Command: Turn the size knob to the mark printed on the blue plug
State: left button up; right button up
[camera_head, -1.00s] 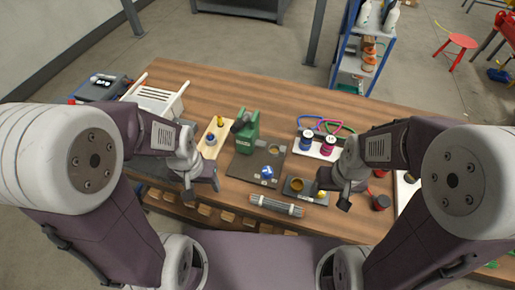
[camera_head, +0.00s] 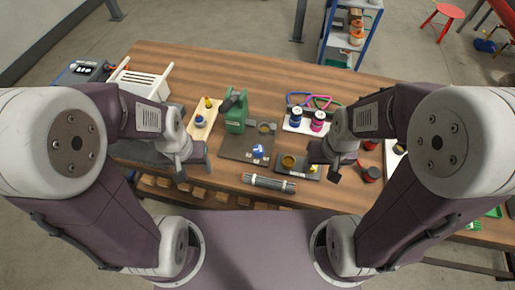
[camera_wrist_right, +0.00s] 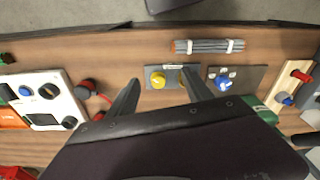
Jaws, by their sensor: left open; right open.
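A blue knob-like part (camera_head: 258,152) with white marks sits on the dark plate (camera_head: 236,146) in front of the green pump body (camera_head: 235,112); it also shows in the right wrist view (camera_wrist_right: 223,84). A smaller dark plate carries a brass round part (camera_head: 288,161) and a yellow knob (camera_head: 312,168); which knob sets size is unclear. A blue cylinder (camera_head: 296,118) with a white label, perhaps the blue plug, stands on a white tray; its print is unreadable. My right gripper (camera_head: 327,168) is open and empty above the yellow knob's right side. My left gripper (camera_head: 195,170) is open, empty, left of the dark plate.
A magenta cylinder (camera_head: 318,121) stands beside the blue one. A bundle of grey rods (camera_head: 269,183) lies near the front edge. Red-black parts (camera_head: 371,174) lie at right.

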jog(key=m, duration=0.1)
jog(key=g+b, duration=0.1)
jog(key=b, duration=0.2)
send_over(259, 149)
jog(key=shift+m, duration=0.3)
notch_tip(259, 149, down, 6)
jog(key=shift+a+f, duration=0.1)
notch_tip(259, 149, down, 9)
jog(key=shift+r, duration=0.1)
